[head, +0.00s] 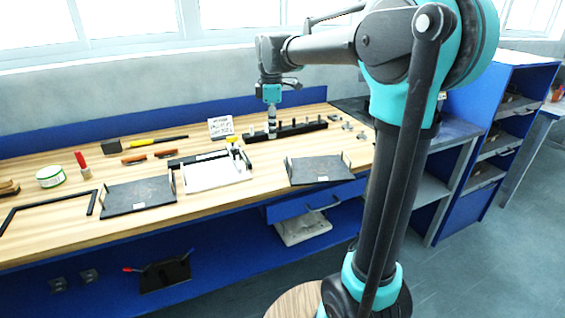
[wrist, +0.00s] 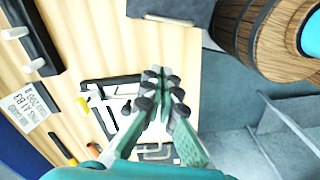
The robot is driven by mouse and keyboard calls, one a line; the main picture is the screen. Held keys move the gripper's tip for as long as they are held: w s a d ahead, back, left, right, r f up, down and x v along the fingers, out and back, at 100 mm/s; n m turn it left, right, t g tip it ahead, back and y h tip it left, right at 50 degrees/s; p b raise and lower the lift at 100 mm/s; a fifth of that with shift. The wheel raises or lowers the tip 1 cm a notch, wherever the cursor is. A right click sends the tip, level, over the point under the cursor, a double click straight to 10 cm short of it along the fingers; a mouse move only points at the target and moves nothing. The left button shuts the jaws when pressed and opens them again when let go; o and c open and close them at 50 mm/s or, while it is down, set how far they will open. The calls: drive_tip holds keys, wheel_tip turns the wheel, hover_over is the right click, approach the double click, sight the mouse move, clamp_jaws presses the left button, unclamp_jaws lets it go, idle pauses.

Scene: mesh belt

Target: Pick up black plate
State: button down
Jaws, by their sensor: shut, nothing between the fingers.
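Two black plates with upright end pieces lie on the wooden bench in the head view, the left black plate (head: 138,197) and the right black plate (head: 320,169). I cannot tell which one the task means. My gripper (head: 272,134) is above the bench, at the back near the black rail and apart from both plates. In the wrist view its fingers (wrist: 162,82) are together with nothing between them.
A white tray (head: 215,172) lies between the plates. A black rail with pegs (head: 290,132) and a white sign (head: 221,127) stand behind. Tools and a green-white tin (head: 50,177) lie at left. A blue cabinet (head: 500,140) stands at right.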

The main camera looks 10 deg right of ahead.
sight(289, 159)
drive_tip(key=f, duration=1)
drive_tip(key=shift+s+a+f, duration=0.1)
drive_tip(key=shift+a+f, duration=0.05)
drive_tip(key=shift+a, duration=0.05)
drive_tip(key=d, duration=0.2)
drive_tip(key=shift+d+r, duration=0.2)
drive_tip(key=shift+d, duration=0.8)
drive_tip(key=shift+d, duration=1.1)
drive_tip(key=shift+a, duration=0.15)
